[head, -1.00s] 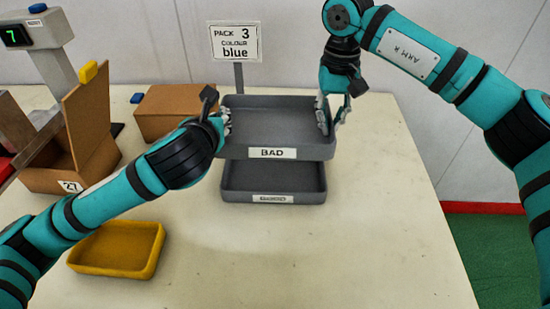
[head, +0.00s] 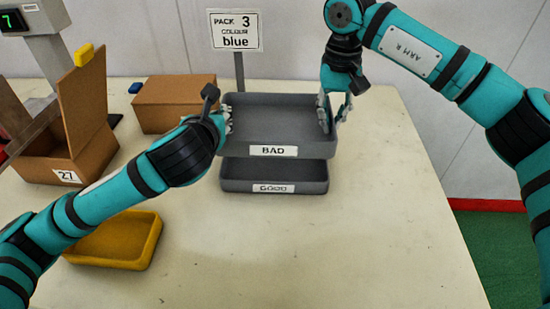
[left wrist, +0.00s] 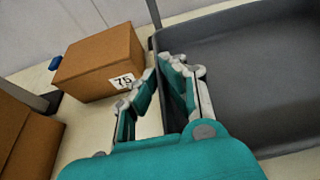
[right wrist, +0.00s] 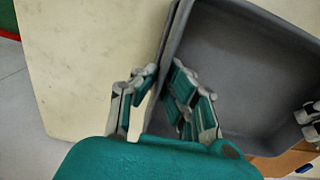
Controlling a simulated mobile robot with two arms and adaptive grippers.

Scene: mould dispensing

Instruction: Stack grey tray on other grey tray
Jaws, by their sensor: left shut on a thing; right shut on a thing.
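The upper grey tray (head: 280,115), labelled BAD, is held level above the lower grey tray (head: 275,171), labelled GOOD, which sits on the table. The upper tray hides the back of the lower one. My left gripper (head: 227,113) is shut on the upper tray's left wall; in the left wrist view the fingers (left wrist: 161,70) straddle its rim. My right gripper (head: 329,110) is shut on the right wall, as the right wrist view also shows (right wrist: 163,72). I cannot tell whether the two trays touch.
A yellow tray (head: 153,244) lies front left, partly behind my left arm. An open carton (head: 38,169) marked 27 and a closed box (head: 178,102) stand left. A sign (head: 236,31) reading "PACK 3 COLOUR blue" stands behind the trays. The table's front and right are clear.

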